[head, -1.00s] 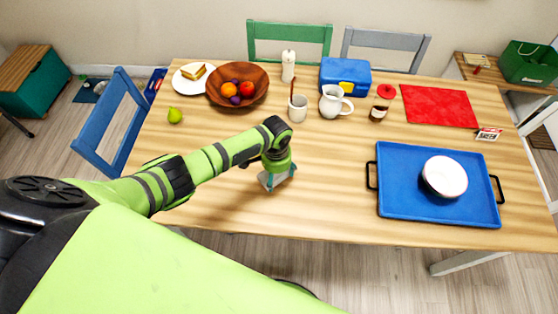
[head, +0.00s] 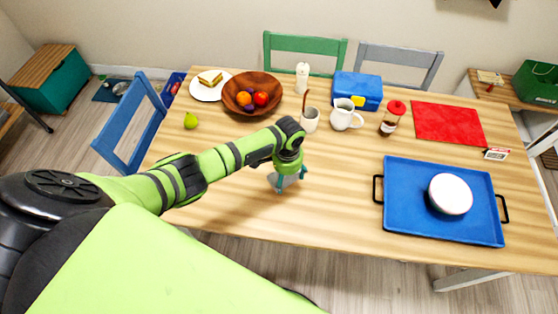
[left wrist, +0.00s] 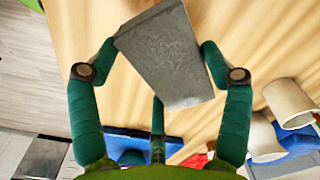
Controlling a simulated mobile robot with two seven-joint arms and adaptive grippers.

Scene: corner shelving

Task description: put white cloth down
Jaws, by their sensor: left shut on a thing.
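The cloth (left wrist: 170,58) shows as a pale grey, flat, four-sided piece between the fingers in the left wrist view. My left gripper (left wrist: 160,62) is shut on it, with teal fingers on its left and right sides and a third finger below. In the head view my left gripper (head: 291,179) points down over the near middle of the table (head: 340,215). A small pale part of the cloth (head: 287,181) shows between its fingers; the rest is hidden. I cannot tell whether the cloth touches the table. My right gripper is not in view.
A blue tray (head: 410,225) with a white bowl (head: 450,194) lies to the right. The wood around the gripper is bare.

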